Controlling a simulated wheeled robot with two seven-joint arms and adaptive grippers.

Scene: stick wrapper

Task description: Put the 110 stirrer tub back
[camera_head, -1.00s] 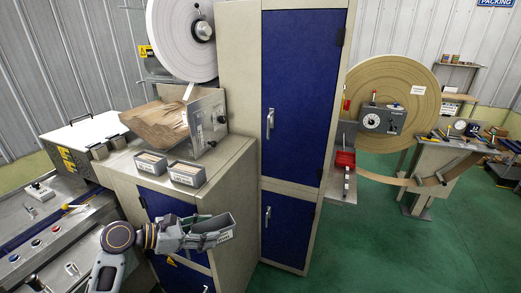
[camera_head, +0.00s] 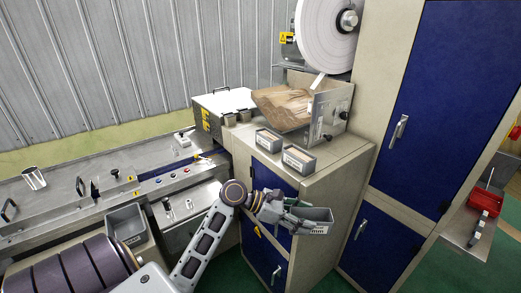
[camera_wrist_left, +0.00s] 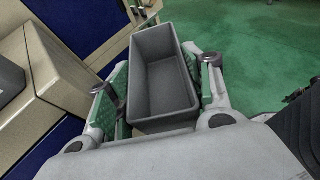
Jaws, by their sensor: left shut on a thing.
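My left gripper (camera_head: 292,217) is shut on a grey stirrer tub (camera_head: 318,215), one finger on each side of it. The left wrist view shows the tub (camera_wrist_left: 163,85) between the fingers, its inside empty. The tub is held in the air in front of the blue-doored cabinet, below its top. Two similar grey tubs with pale sticks, a left one (camera_head: 268,143) and a right one (camera_head: 298,160), stand side by side on the cabinet top (camera_head: 330,160). The number on the held tub is too small to read. My right gripper is not in view.
A metal hopper with brown sticks (camera_head: 298,105) stands behind the tubs. A tall blue-doored cabinet (camera_head: 430,100) rises at the right. Another grey bin (camera_head: 127,222) sits by the machine at the left. Some cabinet top right of the tubs is bare.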

